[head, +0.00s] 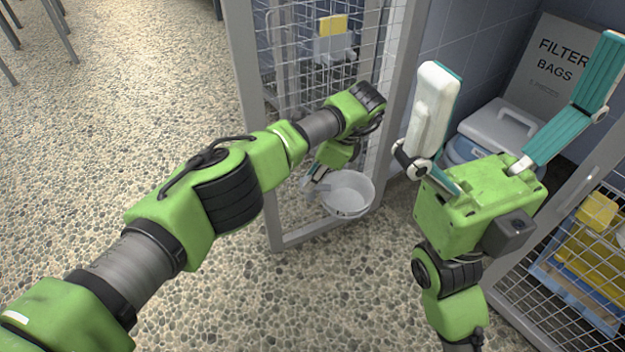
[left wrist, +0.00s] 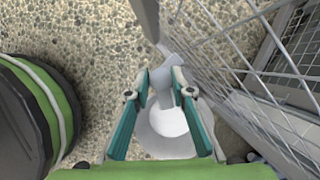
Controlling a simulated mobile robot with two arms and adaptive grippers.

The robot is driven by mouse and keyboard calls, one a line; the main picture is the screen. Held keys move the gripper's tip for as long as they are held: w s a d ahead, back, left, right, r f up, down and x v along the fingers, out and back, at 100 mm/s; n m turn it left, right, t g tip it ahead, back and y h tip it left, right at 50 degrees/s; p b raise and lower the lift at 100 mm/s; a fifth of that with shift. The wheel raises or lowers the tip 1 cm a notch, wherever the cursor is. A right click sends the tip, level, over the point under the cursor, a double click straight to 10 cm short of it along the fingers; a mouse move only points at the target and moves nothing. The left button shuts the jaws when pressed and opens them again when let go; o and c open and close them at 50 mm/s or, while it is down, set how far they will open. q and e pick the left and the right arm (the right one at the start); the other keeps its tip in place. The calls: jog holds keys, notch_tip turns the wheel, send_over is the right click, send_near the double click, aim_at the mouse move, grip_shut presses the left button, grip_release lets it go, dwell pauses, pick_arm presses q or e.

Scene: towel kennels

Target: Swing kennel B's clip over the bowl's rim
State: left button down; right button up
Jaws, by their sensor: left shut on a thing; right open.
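The round white bowl (head: 348,194) sits low at the mesh front of a kennel, and it also shows in the left wrist view (left wrist: 170,146). My left gripper (head: 313,181) points down at the bowl's left side. In the left wrist view its fingers (left wrist: 160,88) are shut on a grey piece, which looks like the clip (left wrist: 163,74), above the bowl. I cannot tell whether the clip touches the rim. My right gripper (head: 524,62) is open and empty, fingers spread upward, to the right of the bowl.
The kennel's grey frame (head: 246,110) and wire mesh (head: 283,62) stand close to my left arm. Another mesh panel (head: 560,290) is at lower right. Pebbled floor (head: 120,110) is open at left.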

dwell(0.4)
pick_arm(q)
jog(key=c, duration=1.8)
grip_release()
jog(key=v, duration=1.2)
